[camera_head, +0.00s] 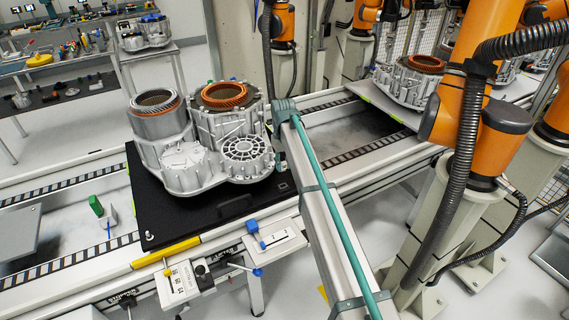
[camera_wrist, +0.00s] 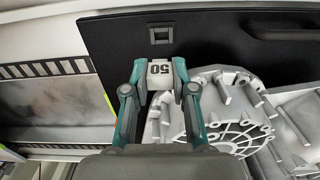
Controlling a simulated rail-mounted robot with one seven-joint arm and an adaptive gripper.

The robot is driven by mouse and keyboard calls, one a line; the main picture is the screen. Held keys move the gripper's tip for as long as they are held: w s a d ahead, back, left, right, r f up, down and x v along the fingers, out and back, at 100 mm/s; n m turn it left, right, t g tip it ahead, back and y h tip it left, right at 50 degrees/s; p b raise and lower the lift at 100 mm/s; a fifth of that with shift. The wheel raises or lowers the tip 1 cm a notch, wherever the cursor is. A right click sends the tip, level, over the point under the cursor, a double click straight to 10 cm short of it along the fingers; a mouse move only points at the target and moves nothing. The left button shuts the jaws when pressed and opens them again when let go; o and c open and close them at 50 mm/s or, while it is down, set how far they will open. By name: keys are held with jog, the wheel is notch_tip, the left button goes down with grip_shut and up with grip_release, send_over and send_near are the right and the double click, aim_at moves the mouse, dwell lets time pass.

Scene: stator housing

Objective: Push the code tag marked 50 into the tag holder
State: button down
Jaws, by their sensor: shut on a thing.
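The code tag (camera_wrist: 160,69) is a small white block with a dark 50 on it, upside down in the wrist view. My gripper (camera_wrist: 160,74) is shut on it, with one teal finger on each side. The tag holder looks to be the small square frame (camera_wrist: 161,35) near the edge of the black plate, just beyond the tag in the wrist view. It also shows near the plate's right corner in the head view (camera_head: 283,187). The tag appears apart from it; the height gap cannot be told. My gripper cannot be made out in the head view.
The silver stator housing (camera_head: 205,145) stands on the black plate (camera_head: 165,215); part of it (camera_wrist: 225,110) lies close right of my gripper. A dark handle (camera_wrist: 278,26) is on the plate.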

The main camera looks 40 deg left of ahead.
jog(key=shift+s+a, duration=0.1)
jog(key=shift+s, duration=0.1)
jog(key=shift+w, duration=0.1)
jog(key=shift+f, duration=0.15)
jog(key=shift+f+b, duration=0.95)
jog(key=shift+f, duration=2)
jog(key=shift+f+b, duration=0.45)
jog(key=shift+f, duration=0.85)
jog(key=c, duration=0.9)
grip_release()
jog(key=shift+o, duration=0.2)
jog(key=shift+o, duration=0.3)
jog(key=shift+r, duration=0.4)
jog(key=shift+r+p, duration=0.3)
jog(key=shift+p, duration=0.05)
